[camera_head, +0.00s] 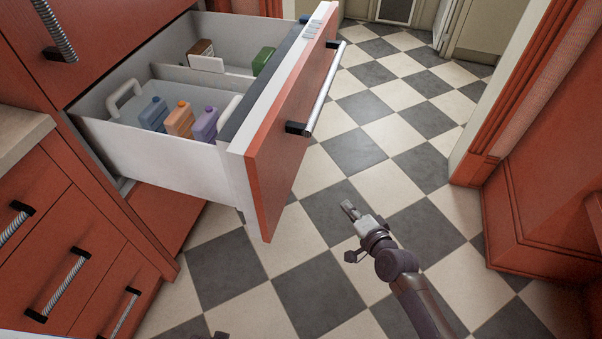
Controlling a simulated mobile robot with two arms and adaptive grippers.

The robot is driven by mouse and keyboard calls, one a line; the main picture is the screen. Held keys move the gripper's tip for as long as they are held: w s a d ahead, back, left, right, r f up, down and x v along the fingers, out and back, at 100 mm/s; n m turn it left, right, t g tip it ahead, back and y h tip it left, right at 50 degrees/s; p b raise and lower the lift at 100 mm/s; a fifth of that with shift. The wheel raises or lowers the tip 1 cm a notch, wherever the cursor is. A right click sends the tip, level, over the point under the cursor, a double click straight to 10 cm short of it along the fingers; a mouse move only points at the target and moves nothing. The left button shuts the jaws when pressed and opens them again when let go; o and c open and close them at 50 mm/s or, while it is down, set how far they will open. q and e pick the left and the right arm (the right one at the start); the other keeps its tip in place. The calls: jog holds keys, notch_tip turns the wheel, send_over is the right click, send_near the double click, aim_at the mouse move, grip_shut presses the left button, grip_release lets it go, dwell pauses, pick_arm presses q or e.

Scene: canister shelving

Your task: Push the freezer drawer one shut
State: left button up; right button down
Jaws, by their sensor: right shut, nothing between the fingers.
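The freezer drawer (155,158) stands pulled far out of the red cabinet. It has white walls and a red front panel (285,160) with a silver bar handle (325,92) on black mounts. The drawer holds blue, orange and purple canisters (179,119) in the near section, and a brown-and-white item and a green one in the far section. My right gripper (349,210) is shut and empty. In the picture it is below and to the right of the front panel, apart from it.
Red drawers with rope-like handles (64,284) and a pale countertop (18,138) are at the left. A red cabinet (540,195) stands at the right. The checkered floor (395,125) is clear between them and beyond the drawer.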

jog(key=w+a+r+m+t+y+b, duration=0.2)
jog(key=a+r+t+y+b, duration=0.15)
jog(key=r, duration=0.65)
jog(key=b, duration=0.2)
send_near(294, 140)
jog(key=w+r, duration=0.1)
jog(key=w, duration=0.3)
jog(key=shift+w+a+g+p, duration=0.15)
jog(key=shift+w+a+g, duration=0.1)
jog(key=shift+a, duration=0.2)
jog(key=shift+w+a+g+p, duration=0.15)
jog(key=shift+w+a+g, duration=0.1)
jog(key=shift+a, duration=0.2)
pick_arm(q)
jog(key=shift+t, duration=0.3)
jog(key=shift+w+d+r, duration=0.15)
jog(key=shift+w+r, duration=0.6)
jog(key=shift+w, duration=0.3)
jog(key=shift+w+d+r, duration=0.15)
jog(key=shift+w+r, duration=0.6)
jog(key=shift+w, duration=0.3)
pick_arm(e)
jog(key=shift+w+a, duration=0.15)
jog(key=shift+a, duration=0.45)
pick_arm(q)
jog(key=shift+a, duration=0.1)
